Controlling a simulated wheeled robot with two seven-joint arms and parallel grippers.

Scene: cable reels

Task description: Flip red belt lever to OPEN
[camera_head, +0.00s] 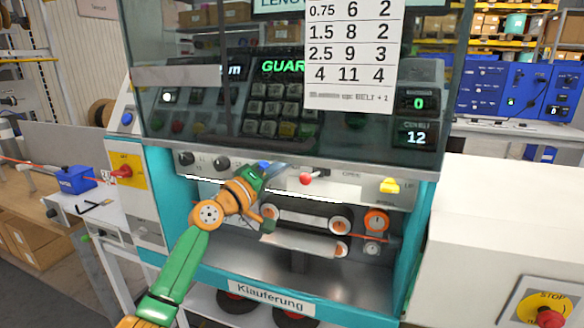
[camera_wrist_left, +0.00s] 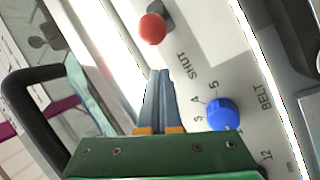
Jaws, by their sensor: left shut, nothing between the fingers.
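The red belt lever has a red ball knob (camera_head: 306,179) on the grey panel strip below the machine's window. It leans left of its dark pivot, with lettering that looks like OPEN to the right. In the left wrist view the red ball (camera_wrist_left: 152,28) is at the top, near the printed word SHUT. My left gripper (camera_head: 283,171) is just left of the lever. In the wrist view its fingers (camera_wrist_left: 160,72) are closed together, empty, and pointing toward the ball with a visible gap. My right gripper is not in view.
A blue belt dial (camera_wrist_left: 222,113) sits close to the left gripper. Black knobs (camera_head: 221,163) are to its left and a yellow knob (camera_head: 389,186) is at the panel's right. The window guard (camera_head: 290,152) overhangs the panel. Belt rollers (camera_head: 340,225) are below.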

